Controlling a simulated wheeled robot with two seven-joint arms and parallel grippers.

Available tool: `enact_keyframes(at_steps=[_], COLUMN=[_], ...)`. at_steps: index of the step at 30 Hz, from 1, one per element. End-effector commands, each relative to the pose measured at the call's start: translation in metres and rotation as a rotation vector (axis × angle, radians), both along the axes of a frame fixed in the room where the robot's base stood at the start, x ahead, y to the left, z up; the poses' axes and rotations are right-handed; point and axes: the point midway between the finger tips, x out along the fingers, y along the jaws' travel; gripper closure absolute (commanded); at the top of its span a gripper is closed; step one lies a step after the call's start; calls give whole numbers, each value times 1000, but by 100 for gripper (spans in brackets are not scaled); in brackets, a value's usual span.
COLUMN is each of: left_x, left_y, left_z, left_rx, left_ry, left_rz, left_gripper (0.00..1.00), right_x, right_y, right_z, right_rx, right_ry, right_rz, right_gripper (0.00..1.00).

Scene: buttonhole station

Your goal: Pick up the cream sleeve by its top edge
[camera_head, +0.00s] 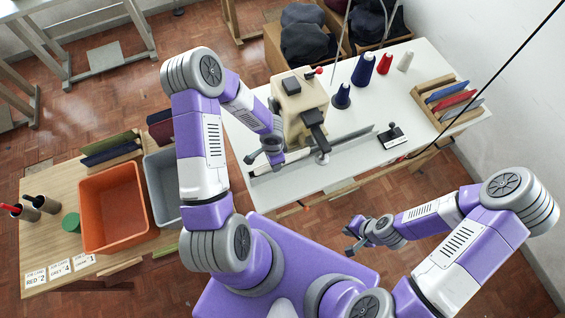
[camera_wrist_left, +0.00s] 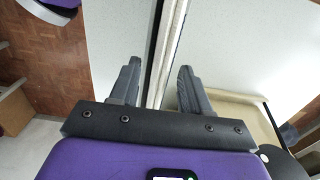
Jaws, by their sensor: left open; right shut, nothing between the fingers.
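I cannot make out the cream sleeve for certain. A long, low grey rail (camera_head: 345,139) runs along the white table in front of the sewing machine. In the left wrist view a narrow pale strip (camera_wrist_left: 169,45) with grey edges runs between the fingers; I cannot tell whether it is the sleeve or part of the rail. My left gripper (camera_head: 268,158) is over the rail's left part, left of the machine. Its fingers (camera_wrist_left: 158,75) are open on either side of the strip, with gaps. My right gripper (camera_head: 352,240) is shut and empty, in front of the table.
The cream sewing machine (camera_head: 300,103) stands close right of my left gripper. Thread cones (camera_head: 363,70), a small black stamp-like tool (camera_head: 391,135) and a wooden rack (camera_head: 438,105) of coloured pieces are farther right. Orange (camera_head: 113,210) and grey (camera_head: 158,180) bins sit on the left table.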

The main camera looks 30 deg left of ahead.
Motion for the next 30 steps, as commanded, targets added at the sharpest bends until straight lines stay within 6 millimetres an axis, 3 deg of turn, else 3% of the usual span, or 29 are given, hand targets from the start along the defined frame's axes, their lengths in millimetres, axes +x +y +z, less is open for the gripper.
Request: enact_keyframes(at_steps=[9, 19, 30], left_x=[0, 0, 0], left_y=[0, 0, 0], left_z=[-8, -7, -3], left_rx=[0, 0, 0], left_ry=[-1, 0, -1], left_rz=[1, 1, 1], left_gripper=[53, 100, 100], right_x=[0, 0, 0], right_y=[0, 0, 0], right_z=[-1, -1, 0], right_rx=[0, 0, 0], right_ry=[-1, -1, -1], right_rz=[0, 0, 0], right_gripper=[100, 100, 100])
